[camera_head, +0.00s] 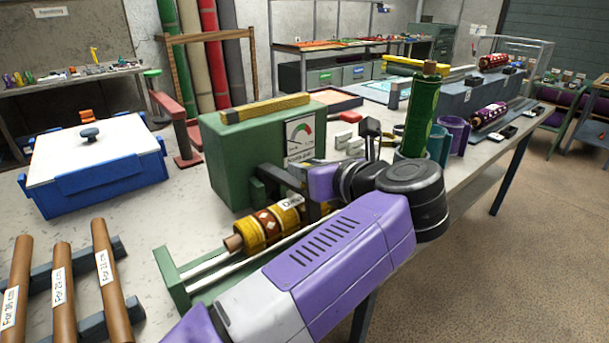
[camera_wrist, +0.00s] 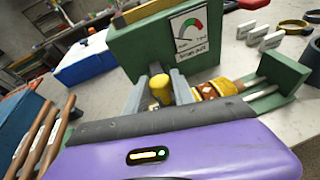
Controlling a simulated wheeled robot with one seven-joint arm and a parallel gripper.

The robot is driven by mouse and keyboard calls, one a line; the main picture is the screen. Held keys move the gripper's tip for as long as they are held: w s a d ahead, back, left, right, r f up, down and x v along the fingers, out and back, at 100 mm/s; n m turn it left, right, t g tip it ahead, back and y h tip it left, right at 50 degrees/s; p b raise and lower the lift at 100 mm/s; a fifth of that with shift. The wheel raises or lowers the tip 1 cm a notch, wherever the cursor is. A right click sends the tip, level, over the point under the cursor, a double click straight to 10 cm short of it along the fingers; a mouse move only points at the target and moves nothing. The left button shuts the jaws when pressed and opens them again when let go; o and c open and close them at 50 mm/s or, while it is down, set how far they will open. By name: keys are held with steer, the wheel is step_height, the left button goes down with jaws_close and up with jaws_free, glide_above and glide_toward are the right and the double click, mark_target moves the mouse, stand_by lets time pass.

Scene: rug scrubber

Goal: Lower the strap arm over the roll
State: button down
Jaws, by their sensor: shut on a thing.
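The roll (camera_head: 262,228), patterned yellow, red and brown with a pale label, lies on the rails of a green stand in front of a green box (camera_head: 243,160) with a gauge. It also shows in the wrist view (camera_wrist: 222,87), right of my fingers. My gripper (camera_wrist: 159,92) is shut on a yellow knob (camera_wrist: 160,86), which appears to be the strap arm's handle. In the head view my gripper (camera_head: 283,181) is beside the box, above and right of the roll.
A blue bin with a white lid (camera_head: 93,160) stands at left. Brown rods (camera_head: 63,290) lie on a rack at front left. A green roll (camera_head: 421,115) stands upright in a holder behind my wrist, near purple and teal cups (camera_head: 455,130).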

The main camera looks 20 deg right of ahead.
steer(key=shift+s+f+b, duration=0.25)
steer(key=shift+f+b, duration=0.1)
steer(key=shift+f, duration=0.25)
steer(key=shift+s+d+f+b, duration=0.25)
steer(key=shift+s+f+b, duration=0.3)
steer(key=shift+f+b, duration=0.25)
steer(key=shift+f, duration=0.2)
steer(key=c, duration=1.1)
jaws_free()
steer(key=shift+r, duration=0.1)
steer(key=shift+o, duration=0.2)
steer(key=shift+r, duration=0.15)
steer(key=shift+s+r, duration=0.1)
steer(key=shift+s, duration=0.1)
steer(key=v, duration=0.7)
steer(key=shift+s+p, duration=0.25)
steer(key=shift+p, duration=0.05)
steer(key=shift+d, duration=0.1)
